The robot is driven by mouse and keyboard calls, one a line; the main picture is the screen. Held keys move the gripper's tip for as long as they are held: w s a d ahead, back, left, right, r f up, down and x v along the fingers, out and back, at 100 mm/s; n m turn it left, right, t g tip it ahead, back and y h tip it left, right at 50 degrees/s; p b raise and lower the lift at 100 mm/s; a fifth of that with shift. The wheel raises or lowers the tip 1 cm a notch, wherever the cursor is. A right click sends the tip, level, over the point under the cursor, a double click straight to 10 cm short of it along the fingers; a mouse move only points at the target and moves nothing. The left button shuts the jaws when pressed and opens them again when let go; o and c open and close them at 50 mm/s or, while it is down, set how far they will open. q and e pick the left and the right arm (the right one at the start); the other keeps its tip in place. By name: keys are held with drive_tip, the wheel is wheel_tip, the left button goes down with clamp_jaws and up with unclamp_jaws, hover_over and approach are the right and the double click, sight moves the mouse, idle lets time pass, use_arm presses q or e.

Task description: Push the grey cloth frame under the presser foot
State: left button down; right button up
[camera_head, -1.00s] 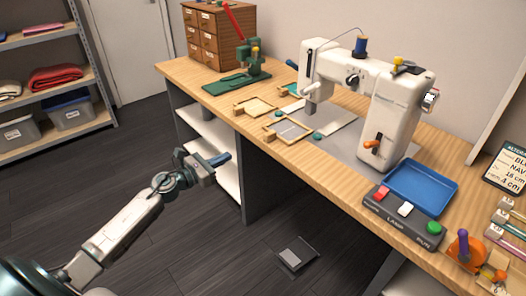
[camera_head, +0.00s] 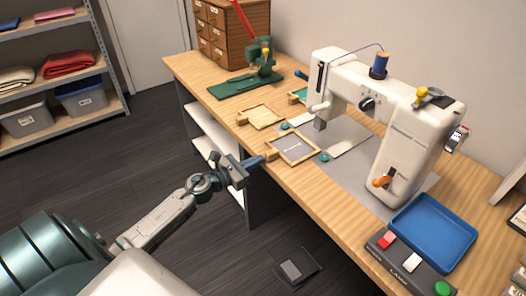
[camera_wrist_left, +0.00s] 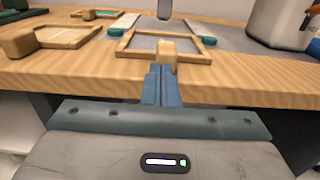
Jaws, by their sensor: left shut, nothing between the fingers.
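The grey cloth frame (camera_head: 294,149) is a flat wooden frame around grey cloth, with a block handle (camera_head: 270,155) on its near side. It lies on the table in front of the white sewing machine (camera_head: 405,150). The presser foot (camera_head: 320,123) is above the plate, just beyond the frame; the machine's foot end also shows in the wrist view (camera_wrist_left: 165,9). My left gripper (camera_head: 260,161) is shut and empty, its blue fingertips at the handle. In the wrist view the fingers (camera_wrist_left: 162,72) point at the handle block (camera_wrist_left: 168,49); I cannot tell whether they touch it. My right gripper is out of view.
A beige cloth frame (camera_head: 260,117) lies to the left, and a teal one (camera_head: 298,96) lies behind. Teal discs (camera_head: 324,156) sit beside the grey frame. A blue tray (camera_head: 434,231) and a button box (camera_head: 410,262) stand at the right.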

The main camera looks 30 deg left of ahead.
sight(273, 153)
use_arm(q)
drive_tip(key=shift+w+d, duration=0.1)
drive_tip(key=shift+w, duration=0.05)
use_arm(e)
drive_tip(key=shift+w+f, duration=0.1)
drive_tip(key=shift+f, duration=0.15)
